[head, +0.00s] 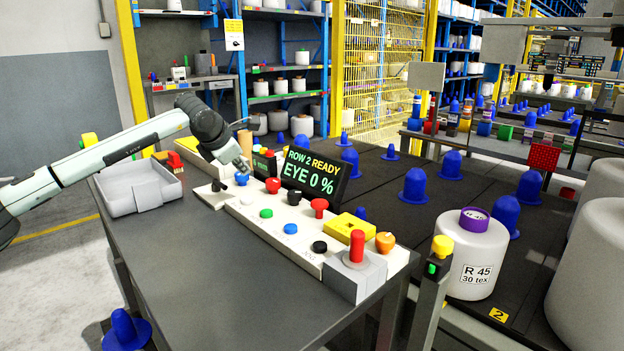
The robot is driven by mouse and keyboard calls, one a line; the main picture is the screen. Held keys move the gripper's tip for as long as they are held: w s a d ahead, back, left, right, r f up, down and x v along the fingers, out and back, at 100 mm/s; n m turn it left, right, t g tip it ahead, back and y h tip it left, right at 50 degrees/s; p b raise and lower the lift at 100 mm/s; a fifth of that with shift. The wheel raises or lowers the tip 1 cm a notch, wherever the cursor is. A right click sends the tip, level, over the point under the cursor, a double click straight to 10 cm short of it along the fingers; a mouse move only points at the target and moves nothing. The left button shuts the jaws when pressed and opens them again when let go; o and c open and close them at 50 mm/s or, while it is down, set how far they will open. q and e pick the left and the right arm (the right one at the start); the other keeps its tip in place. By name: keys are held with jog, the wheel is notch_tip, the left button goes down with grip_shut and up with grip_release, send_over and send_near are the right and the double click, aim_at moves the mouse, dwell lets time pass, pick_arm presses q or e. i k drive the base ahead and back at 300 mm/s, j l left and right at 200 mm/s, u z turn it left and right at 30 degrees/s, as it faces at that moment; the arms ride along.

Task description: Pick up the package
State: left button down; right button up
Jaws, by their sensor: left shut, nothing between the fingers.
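A white yarn package (470,240) with a purple core on top stands upright on the dark surface at the right. Its label reads "R 45 30 tex". My left gripper (242,168) is shut and empty. It is over the far left end of the white control panel (245,222), well to the left of the package. I cannot tell if its tips touch the panel. My right gripper is not in view.
The panel carries several coloured buttons, a yellow block and a red-topped joystick (357,246). A display (316,174) stands behind it, reading "ROW 2 READY EYE 0 %". A post with a yellow cap (442,246) stands just left of the package. Large white packages (590,265) crowd the right edge.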

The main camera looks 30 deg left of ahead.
aim_at(481, 242)
jog(key=k+l, duration=0.75)
jog(key=l, duration=0.2)
